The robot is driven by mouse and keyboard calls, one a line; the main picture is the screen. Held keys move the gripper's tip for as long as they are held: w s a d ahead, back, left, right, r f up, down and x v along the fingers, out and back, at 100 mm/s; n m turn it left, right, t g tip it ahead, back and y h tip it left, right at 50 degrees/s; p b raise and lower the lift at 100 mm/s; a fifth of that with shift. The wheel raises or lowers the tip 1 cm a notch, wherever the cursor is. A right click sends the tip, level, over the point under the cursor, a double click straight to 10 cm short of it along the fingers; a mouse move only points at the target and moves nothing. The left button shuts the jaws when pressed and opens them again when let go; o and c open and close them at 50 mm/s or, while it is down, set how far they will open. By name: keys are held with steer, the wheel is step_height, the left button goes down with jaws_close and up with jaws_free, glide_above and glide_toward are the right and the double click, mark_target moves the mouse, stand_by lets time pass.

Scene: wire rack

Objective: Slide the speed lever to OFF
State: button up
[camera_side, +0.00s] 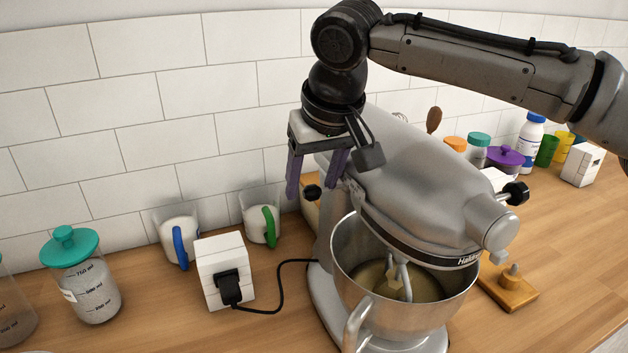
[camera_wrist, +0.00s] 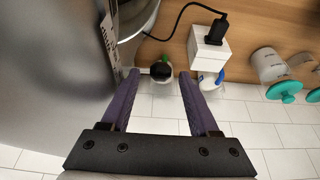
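The silver stand mixer (camera_side: 420,185) stands on the counter with its bowl (camera_side: 400,310) under the head. A black knob (camera_side: 313,191) sticks out at the mixer's left side and looks like the speed lever's end; its slot and markings cannot be read. My gripper (camera_side: 311,187) points down beside the head, its purple fingers apart. In the wrist view my gripper (camera_wrist: 159,77) is open and empty, with the black knob (camera_wrist: 160,69) between and just beyond the fingertips. I cannot tell whether a finger touches it.
A white outlet block (camera_side: 224,272) with a black plug and cord stands left of the mixer. Two mugs, one with a blue handle (camera_side: 180,246) and one with a green handle (camera_side: 269,227), stand by the tiled wall. A teal-lidded jar (camera_side: 85,290) is farther left.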

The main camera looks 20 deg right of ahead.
steer(key=v, duration=1.2)
stand_by(0.3)
steer(key=shift+d, duration=0.1)
stand_by(0.4)
